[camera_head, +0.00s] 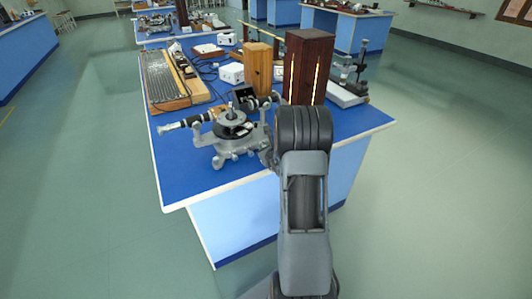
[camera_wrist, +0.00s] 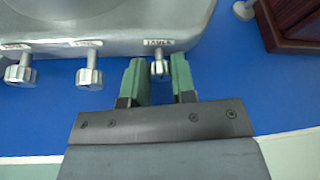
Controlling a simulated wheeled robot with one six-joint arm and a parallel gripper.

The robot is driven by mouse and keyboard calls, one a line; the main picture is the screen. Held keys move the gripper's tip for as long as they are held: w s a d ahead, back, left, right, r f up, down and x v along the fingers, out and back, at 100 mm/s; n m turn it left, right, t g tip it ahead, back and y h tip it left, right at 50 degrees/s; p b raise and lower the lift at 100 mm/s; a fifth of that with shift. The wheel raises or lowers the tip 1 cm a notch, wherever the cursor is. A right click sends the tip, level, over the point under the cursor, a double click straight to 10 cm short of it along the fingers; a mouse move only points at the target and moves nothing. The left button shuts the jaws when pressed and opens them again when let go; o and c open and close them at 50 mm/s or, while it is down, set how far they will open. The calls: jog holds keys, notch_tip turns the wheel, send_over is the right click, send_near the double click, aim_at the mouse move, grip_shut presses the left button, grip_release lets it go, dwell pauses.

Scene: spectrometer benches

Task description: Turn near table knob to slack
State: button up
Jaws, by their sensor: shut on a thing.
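The grey metal spectrometer (camera_head: 232,130) stands on the near blue bench (camera_head: 185,180). In the wrist view its base edge (camera_wrist: 110,22) carries a row of small silver knobs with white labels above them; the lettering is too blurred to read surely. My gripper (camera_wrist: 160,66) has its two green fingers on either side of the right-hand knob (camera_wrist: 159,66) and is shut on it. A middle knob (camera_wrist: 90,72) and a left knob (camera_wrist: 20,70) are clear of the fingers. In the head view my arm hides the gripper and the knobs.
A tall dark wooden box (camera_head: 308,65) and a lighter wooden box (camera_head: 258,68) stand behind the spectrometer. A slotted board (camera_head: 165,80) lies at the left of the bench. A dark wooden base (camera_wrist: 290,22) is right of the gripper in the wrist view.

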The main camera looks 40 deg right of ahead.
jog(key=o, duration=0.9)
jog(key=v, duration=1.3)
jog(key=shift+s+a+r, duration=0.15)
jog(key=shift+s+r, duration=0.1)
jog(key=shift+s, duration=0.05)
